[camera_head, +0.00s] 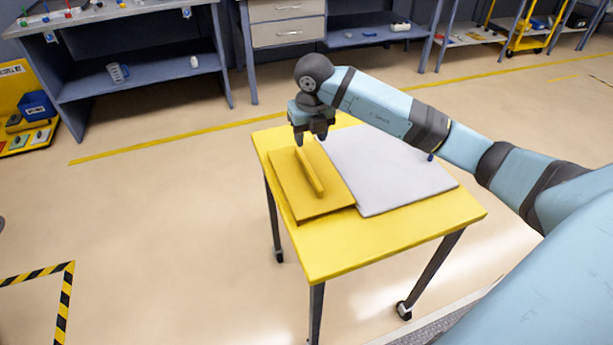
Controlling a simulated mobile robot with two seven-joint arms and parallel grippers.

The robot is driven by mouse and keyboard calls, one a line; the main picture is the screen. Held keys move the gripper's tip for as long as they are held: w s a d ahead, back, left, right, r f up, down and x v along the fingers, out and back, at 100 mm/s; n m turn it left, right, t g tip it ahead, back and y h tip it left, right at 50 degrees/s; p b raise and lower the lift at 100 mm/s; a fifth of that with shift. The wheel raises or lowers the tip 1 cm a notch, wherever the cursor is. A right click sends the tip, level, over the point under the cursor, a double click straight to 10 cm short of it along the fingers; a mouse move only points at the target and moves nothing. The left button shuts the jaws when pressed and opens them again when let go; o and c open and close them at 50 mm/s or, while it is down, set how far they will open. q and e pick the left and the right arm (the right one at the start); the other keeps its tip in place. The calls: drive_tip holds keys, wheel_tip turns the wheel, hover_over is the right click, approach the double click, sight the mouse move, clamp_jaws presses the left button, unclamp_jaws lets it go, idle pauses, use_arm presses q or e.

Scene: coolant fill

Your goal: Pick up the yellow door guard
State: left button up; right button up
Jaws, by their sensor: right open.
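The yellow door guard (284,191) lies flat on the left part of a yellow wheeled table (388,245). It is a flat panel with a raised bar (310,174) along its middle. My right gripper (309,142) is open and points down, above the far end of the bar. I cannot tell whether the fingertips touch the bar. My right arm reaches in from the right, over the table. My left gripper is not in view.
A light grey panel (390,172) lies on the table, right beside the guard. Workbenches with shelves (145,77) stand along the back. A yellow trolley (525,38) is at the back right. A yellow rack with a blue bin (37,106) stands at left. The floor left of the table is clear.

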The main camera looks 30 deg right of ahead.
sight(308, 166)
drive_tip(key=f, duration=0.7)
drive_tip(key=w+f, duration=0.1)
drive_tip(key=f, duration=0.3)
drive_tip(key=shift+d+f+b, duration=0.15)
drive_tip(key=shift+f+b, duration=0.15)
drive_tip(key=shift+b, duration=0.1)
clamp_jaws()
